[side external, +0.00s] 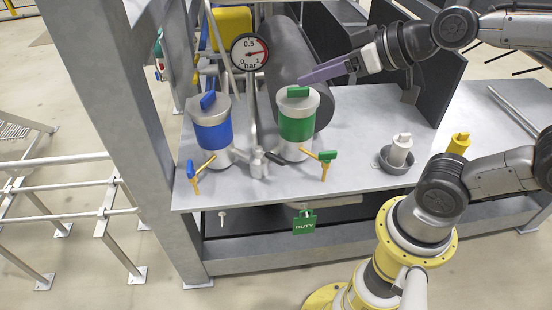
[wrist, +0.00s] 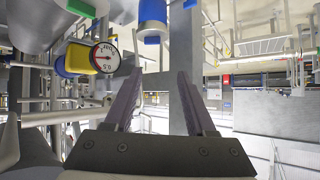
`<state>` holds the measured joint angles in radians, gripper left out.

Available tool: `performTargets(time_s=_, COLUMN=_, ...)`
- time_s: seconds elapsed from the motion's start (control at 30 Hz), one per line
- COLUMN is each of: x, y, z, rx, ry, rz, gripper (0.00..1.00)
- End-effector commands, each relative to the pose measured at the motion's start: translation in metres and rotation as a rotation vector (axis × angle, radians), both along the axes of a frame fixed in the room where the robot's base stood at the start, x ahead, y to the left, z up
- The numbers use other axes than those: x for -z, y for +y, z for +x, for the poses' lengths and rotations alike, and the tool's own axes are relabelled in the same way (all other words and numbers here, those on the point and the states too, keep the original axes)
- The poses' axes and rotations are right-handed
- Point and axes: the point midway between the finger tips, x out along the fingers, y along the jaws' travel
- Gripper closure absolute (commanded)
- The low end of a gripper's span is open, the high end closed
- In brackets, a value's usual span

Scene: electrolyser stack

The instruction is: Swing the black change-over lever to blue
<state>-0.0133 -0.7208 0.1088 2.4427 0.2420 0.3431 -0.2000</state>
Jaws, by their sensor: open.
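The black change-over lever (side external: 283,156) sits low between two canisters, on a grey valve body (side external: 258,165). It points right, towards the foot of the green canister (side external: 297,122). The blue canister (side external: 212,130) stands to the left of the valve. My gripper (side external: 302,78), with purple fingers, is high up, level with the green canister's top and just right of it, well away from the lever. In the wrist view my gripper (wrist: 160,75) shows two spread fingers with nothing between them. I cannot make out the lever in the wrist view.
A pressure gauge (side external: 250,52) stands above and between the canisters; it also shows in the wrist view (wrist: 106,57). Small yellow-stemmed taps (side external: 326,163) stand in front. A green DUTY tag (side external: 304,222) hangs below the bench edge. A white plug in a grey dish (side external: 397,165) lies right.

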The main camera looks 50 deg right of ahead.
Motion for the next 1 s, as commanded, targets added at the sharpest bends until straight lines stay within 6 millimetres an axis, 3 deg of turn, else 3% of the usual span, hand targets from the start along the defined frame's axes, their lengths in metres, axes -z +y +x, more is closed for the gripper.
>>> performTargets(time_s=0.13, x=-0.001, y=0.009, z=0.051, rx=0.033, ry=-0.13, rz=0.053, gripper=0.44)
performTargets(time_s=0.27, x=0.017, y=0.011, z=0.088, rx=0.1, ry=-0.199, rz=0.059, gripper=0.44)
performTargets(time_s=0.4, x=0.059, y=0.012, z=0.114, rx=0.193, ry=-0.227, rz=0.0, gripper=0.44)
performTargets(time_s=0.5, x=0.1, y=0.012, z=0.118, rx=0.259, ry=-0.223, rz=-0.101, gripper=0.44)
performTargets(time_s=0.67, x=0.175, y=0.008, z=0.096, rx=0.319, ry=-0.202, rz=-0.38, gripper=0.44)
performTargets(time_s=0.8, x=0.228, y=0.001, z=0.052, rx=0.276, ry=-0.206, rz=-0.707, gripper=0.44)
performTargets(time_s=1.0, x=0.279, y=-0.005, z=0.001, rx=0.087, ry=-0.203, rz=-0.996, gripper=0.44)
